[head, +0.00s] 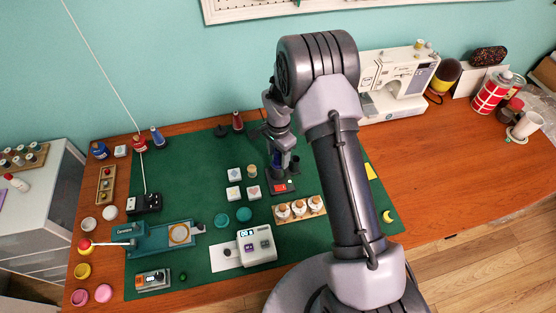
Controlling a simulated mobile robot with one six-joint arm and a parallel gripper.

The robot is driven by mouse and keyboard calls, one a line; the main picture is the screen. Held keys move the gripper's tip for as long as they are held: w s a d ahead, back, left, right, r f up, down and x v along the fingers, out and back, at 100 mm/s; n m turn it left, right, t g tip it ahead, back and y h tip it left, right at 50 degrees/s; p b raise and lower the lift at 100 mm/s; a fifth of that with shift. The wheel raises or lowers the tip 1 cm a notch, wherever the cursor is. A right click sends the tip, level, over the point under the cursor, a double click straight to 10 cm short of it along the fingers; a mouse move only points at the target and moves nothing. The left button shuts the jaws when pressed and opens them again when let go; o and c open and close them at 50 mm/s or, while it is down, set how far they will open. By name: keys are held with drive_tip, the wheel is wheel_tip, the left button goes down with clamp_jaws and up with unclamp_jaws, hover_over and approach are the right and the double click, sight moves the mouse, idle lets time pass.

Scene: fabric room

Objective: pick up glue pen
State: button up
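I cannot make out for sure which item is the glue pen. A small white tube with a red tip (17,183) lies on the grey cabinet at the far left and may be it. My gripper (284,163) points down over the green mat, just above a small dark and red device (283,187). Something blue shows between or behind the fingers. The gripper is small and dark here, so its opening and any hold are unclear. My arm hides part of the mat.
The green mat (200,165) carries white blocks, a jar rack (299,209), a white device (256,245) and a teal tool (155,238). A sewing machine (395,80) stands behind my arm.

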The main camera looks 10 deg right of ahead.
clamp_jaws()
